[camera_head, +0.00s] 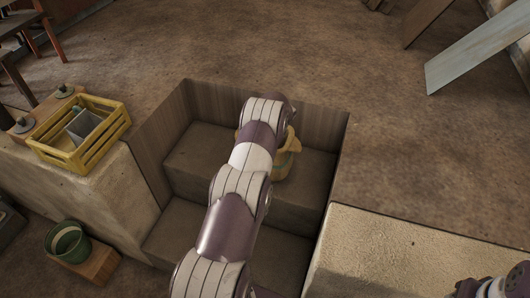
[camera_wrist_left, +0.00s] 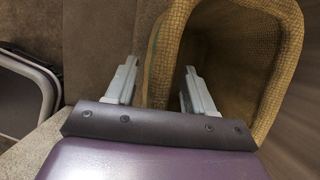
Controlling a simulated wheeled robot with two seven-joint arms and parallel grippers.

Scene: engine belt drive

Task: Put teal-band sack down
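The teal-band sack (camera_head: 287,160) is a tan, open-topped woven sack in the recess in the head view, partly hidden behind my left arm. A teal band shows on its side. In the left wrist view the sack (camera_wrist_left: 285,45) shows its open mouth and hollow inside. My left gripper (camera_wrist_left: 160,66) is open, with its fingers well apart. One finger is outside the sack and the other lies over its mouth, with the near wall between them. In the head view this gripper is hidden by its arm. My right gripper is not in view; only part of that arm shows.
The stepped recess (camera_head: 190,150) has upright walls close around the sack. A yellow crate (camera_head: 75,150) stands on the left ledge. A green bucket (camera_head: 68,242) sits lower left. A pale block (camera_head: 400,255) is at right. A grey-blue board (camera_head: 480,55) lies at the upper right.

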